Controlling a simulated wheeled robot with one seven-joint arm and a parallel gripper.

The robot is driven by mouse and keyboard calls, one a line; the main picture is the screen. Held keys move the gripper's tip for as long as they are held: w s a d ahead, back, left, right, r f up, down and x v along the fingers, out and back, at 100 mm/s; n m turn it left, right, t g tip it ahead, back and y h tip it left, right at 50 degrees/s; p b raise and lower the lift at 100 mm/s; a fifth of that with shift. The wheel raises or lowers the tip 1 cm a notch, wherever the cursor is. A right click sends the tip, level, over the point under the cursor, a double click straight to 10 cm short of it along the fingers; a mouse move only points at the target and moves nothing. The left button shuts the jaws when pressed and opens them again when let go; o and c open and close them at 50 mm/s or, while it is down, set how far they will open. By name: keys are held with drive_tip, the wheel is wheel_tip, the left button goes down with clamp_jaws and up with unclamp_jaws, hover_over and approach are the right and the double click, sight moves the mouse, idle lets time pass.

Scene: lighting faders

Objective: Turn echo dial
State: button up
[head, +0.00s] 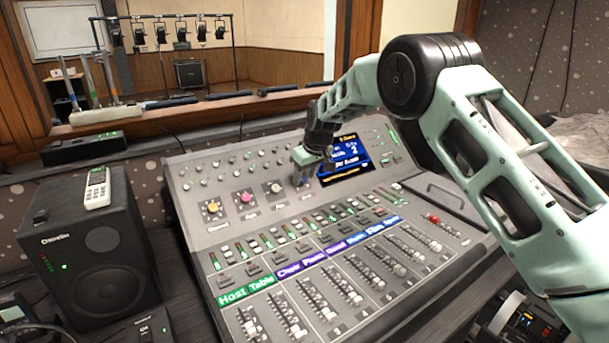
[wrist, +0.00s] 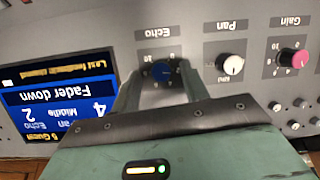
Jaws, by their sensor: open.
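The echo dial (wrist: 161,72) is a blue knob under an upside-down "Echo" label in the wrist view. In the head view the dial (head: 303,182) is a small blue spot at the right end of the knob row, partly hidden by my gripper (head: 307,171). In the wrist view my gripper (wrist: 160,78) is open, with one finger on each side of the dial. I cannot tell whether the fingers touch it.
A white Pan knob (wrist: 231,65) and a pink Gain knob (wrist: 292,62) sit beside the dial. A lit screen (head: 345,160) is on its other side. Several faders (head: 350,293) fill the console front. A speaker (head: 92,245) stands at the left.

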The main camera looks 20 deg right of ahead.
drive_tip(key=shift+w+f, duration=0.15)
drive_tip(key=shift+f, duration=0.35)
clamp_jaws()
